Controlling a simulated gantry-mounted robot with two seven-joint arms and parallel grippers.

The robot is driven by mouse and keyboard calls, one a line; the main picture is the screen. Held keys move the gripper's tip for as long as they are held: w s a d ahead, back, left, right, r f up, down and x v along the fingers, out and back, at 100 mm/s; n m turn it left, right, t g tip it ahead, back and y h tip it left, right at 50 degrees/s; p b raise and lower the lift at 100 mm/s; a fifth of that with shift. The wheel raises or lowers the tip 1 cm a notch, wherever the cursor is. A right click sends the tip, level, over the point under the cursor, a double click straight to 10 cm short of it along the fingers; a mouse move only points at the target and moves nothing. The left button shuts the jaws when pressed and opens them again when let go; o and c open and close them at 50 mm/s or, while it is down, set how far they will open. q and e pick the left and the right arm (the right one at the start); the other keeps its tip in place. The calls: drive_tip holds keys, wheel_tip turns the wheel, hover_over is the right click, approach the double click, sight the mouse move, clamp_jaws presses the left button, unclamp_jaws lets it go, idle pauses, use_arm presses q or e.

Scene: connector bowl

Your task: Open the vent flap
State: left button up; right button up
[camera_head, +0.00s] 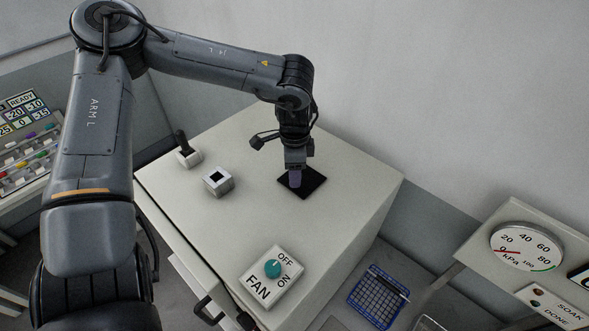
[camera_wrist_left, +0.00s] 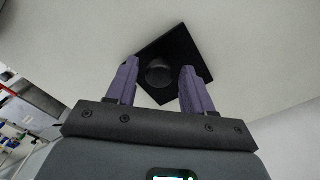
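A black square plate (camera_head: 316,186) lies on the pale top of the cabinet; no other flap shows, and I cannot be sure it is the vent flap. In the left wrist view the plate (camera_wrist_left: 200,62) carries a dark round feature (camera_wrist_left: 160,72), either a knob or an opening. My left gripper (camera_head: 295,184) points down over the plate in the head view. In the wrist view its two purple fingers (camera_wrist_left: 158,88) are apart, on either side of the round feature, with nothing visibly clamped. My right gripper is out of view.
The cabinet top (camera_head: 240,215) also holds a small lever (camera_head: 184,146), a white block with a black square (camera_head: 218,181) and a FAN dial (camera_head: 272,270). A pressure gauge (camera_head: 526,248) and blue grid tray (camera_head: 378,297) are at right. A wall stands behind.

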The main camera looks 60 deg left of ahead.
use_arm(q)
clamp_jaws()
